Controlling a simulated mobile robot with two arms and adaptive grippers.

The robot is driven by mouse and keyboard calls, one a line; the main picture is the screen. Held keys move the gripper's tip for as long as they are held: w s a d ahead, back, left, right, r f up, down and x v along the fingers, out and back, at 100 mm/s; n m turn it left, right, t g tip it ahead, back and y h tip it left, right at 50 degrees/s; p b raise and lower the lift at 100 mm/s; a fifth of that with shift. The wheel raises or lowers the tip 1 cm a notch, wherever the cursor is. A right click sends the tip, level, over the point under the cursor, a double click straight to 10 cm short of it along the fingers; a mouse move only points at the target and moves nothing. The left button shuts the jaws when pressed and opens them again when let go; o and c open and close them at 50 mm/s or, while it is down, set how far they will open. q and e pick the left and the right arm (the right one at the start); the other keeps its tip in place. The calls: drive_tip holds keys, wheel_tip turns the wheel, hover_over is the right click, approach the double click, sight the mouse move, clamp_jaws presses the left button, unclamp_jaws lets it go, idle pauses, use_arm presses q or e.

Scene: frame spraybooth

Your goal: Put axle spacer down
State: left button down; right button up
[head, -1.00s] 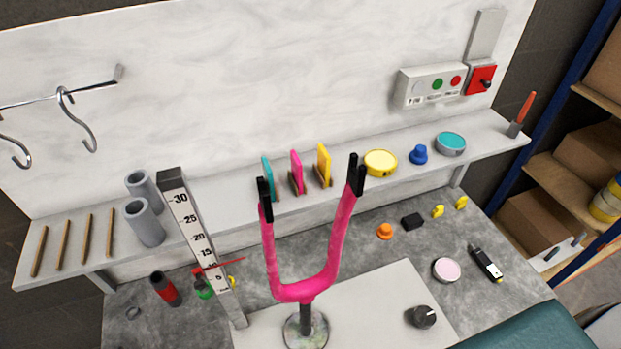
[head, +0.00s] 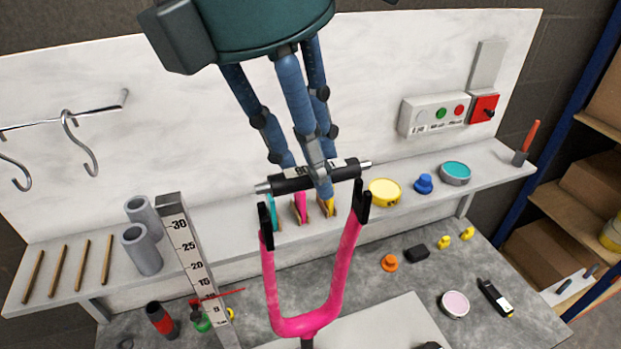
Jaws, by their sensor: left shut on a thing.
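The axle spacer (head: 336,175) is a dark cylinder with a pale printed label and thin metal ends. My left gripper (head: 318,182) comes down from the top of the head view and is shut on it near its middle. The spacer lies almost level across the picture, just above the black fork tips of the pink fork (head: 305,325). Whether its ends touch the tips I cannot tell. The gripper's fingers hide part of the spacer and of the shelf behind. My right gripper is not in view.
A shelf (head: 205,232) behind the fork holds coloured cards, a yellow tin (head: 385,192), a blue knob and a teal tin (head: 455,172). A ruler post (head: 190,255) stands left of the fork. Small parts lie on the grey bench to the right.

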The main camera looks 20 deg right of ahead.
sight(310, 191)
use_arm(q)
wheel_tip(310, 191, down, 3)
drive_tip(key=shift+w+a+f, duration=0.1)
drive_tip(key=shift+f, duration=0.45)
drive_tip(key=c, duration=1.5)
unclamp_jaws()
drive_tip(key=shift+o, duration=0.2)
